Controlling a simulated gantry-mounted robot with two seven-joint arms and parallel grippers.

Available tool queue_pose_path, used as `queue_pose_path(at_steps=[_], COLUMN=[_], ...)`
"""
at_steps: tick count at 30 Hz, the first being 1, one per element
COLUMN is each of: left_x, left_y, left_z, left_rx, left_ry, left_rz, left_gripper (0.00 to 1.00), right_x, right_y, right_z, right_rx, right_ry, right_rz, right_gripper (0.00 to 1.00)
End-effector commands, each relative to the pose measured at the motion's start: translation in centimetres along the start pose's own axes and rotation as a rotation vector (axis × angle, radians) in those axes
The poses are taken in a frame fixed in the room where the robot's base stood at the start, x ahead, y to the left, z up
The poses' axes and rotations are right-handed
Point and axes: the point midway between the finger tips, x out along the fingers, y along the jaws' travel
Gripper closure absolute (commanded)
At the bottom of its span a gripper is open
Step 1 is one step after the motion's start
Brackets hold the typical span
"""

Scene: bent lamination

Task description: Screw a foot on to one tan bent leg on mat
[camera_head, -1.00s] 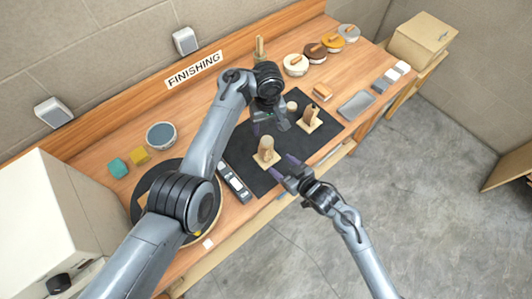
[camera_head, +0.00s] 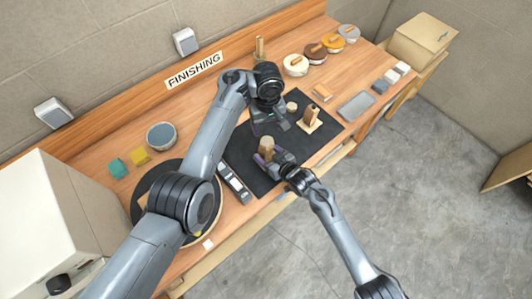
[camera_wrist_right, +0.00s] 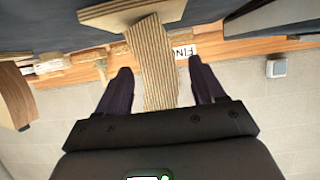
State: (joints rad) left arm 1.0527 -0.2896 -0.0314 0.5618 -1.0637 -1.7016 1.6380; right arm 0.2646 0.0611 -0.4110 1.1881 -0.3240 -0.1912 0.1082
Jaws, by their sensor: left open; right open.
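A tan bent leg (camera_head: 266,144) stands on its small plate on the dark mat (camera_head: 243,150). The right wrist view shows its layered wood (camera_wrist_right: 155,70) upside down, with its plate at the top. My right gripper (camera_head: 271,156) is open, with one finger (camera_wrist_right: 118,92) on either side of this leg; contact cannot be told. A second tan leg (camera_head: 311,116) stands on a plate at the mat's right part. A small pale round piece (camera_head: 292,107) lies between; I cannot tell if it is a foot. My left gripper (camera_head: 268,125) is open above the mat, its fingers partly hidden.
A dark marked tool (camera_head: 234,183) lies along the mat's left edge. A grey tray (camera_head: 356,105) and small blocks (camera_head: 389,76) are to the right. Several round tins (camera_head: 296,65) line the back. A bowl (camera_head: 161,135) stands left. The bench front is close.

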Motion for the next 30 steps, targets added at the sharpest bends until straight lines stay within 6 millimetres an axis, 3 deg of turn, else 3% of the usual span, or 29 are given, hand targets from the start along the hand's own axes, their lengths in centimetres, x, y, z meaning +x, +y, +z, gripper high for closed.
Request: queue_pose_path(at_steps=[6, 18, 30], left_x=[0.0, 0.0, 0.0], left_y=[0.0, 0.0, 0.0], left_z=[0.0, 0.0, 0.0], left_rx=[0.0, 0.0, 0.0], left_ry=[0.0, 0.0, 0.0], left_rz=[0.0, 0.0, 0.0], left_gripper=[0.32, 0.32, 0.32], right_x=[1.4, 1.6, 1.6], right_y=[-0.1, -0.1, -0.1], right_z=[0.0, 0.0, 0.0], right_rx=[0.0, -0.001, -0.001], right_ry=[0.0, 0.0, 0.0], right_rz=[-0.001, -0.001, 0.0], right_gripper=[0.31, 0.31, 0.91])
